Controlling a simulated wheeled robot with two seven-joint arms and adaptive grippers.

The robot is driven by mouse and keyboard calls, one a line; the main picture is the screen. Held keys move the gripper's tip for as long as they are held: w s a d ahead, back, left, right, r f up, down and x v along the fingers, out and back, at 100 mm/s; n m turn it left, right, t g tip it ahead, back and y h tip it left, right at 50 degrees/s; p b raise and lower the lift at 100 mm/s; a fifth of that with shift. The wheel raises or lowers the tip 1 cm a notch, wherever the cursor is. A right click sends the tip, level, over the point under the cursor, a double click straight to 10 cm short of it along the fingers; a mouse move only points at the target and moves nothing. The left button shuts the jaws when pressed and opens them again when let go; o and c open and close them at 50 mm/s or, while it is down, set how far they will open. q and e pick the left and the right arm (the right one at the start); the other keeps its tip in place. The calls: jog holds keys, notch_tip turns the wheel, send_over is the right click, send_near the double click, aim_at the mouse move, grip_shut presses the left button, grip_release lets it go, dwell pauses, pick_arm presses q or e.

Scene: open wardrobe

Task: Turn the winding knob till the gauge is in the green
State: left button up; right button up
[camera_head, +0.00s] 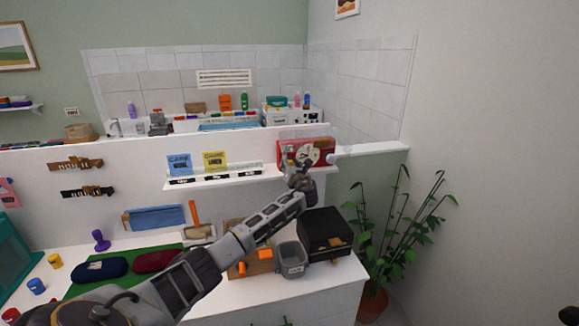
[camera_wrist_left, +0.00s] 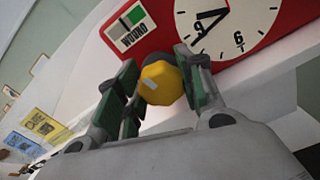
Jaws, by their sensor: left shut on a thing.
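The red clock box (camera_head: 289,152) stands at the right end of the shelf on the white partition. In the left wrist view its red front (camera_wrist_left: 160,38) carries a white dial (camera_wrist_left: 255,22) with dark hands. Beside the dial is a gauge marked WOUND (camera_wrist_left: 130,22), with a green part and a pale part; I cannot make out a pointer. The yellow winding knob (camera_wrist_left: 161,83) sticks out below the gauge. My left gripper (camera_head: 301,176) is at the clock's lower front, its fingers (camera_wrist_left: 160,88) shut on the knob from both sides.
Blue and yellow cards (camera_head: 214,161) stand on the shelf left of the clock. Below my left arm, the white counter holds a black box (camera_head: 325,232), a grey bin (camera_head: 292,260) and cases. A potted plant (camera_head: 400,230) stands right of the counter.

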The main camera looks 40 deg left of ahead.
pick_arm(q)
jog(key=shift+f, duration=0.3)
jog(key=o, duration=0.7)
jog(key=shift+c, duration=0.2)
jog(key=o, duration=0.4)
jog(key=shift+r, duration=0.15)
jog(key=shift+c, duration=0.2)
jog(key=v, duration=1.2)
jog(key=shift+w, duration=0.1)
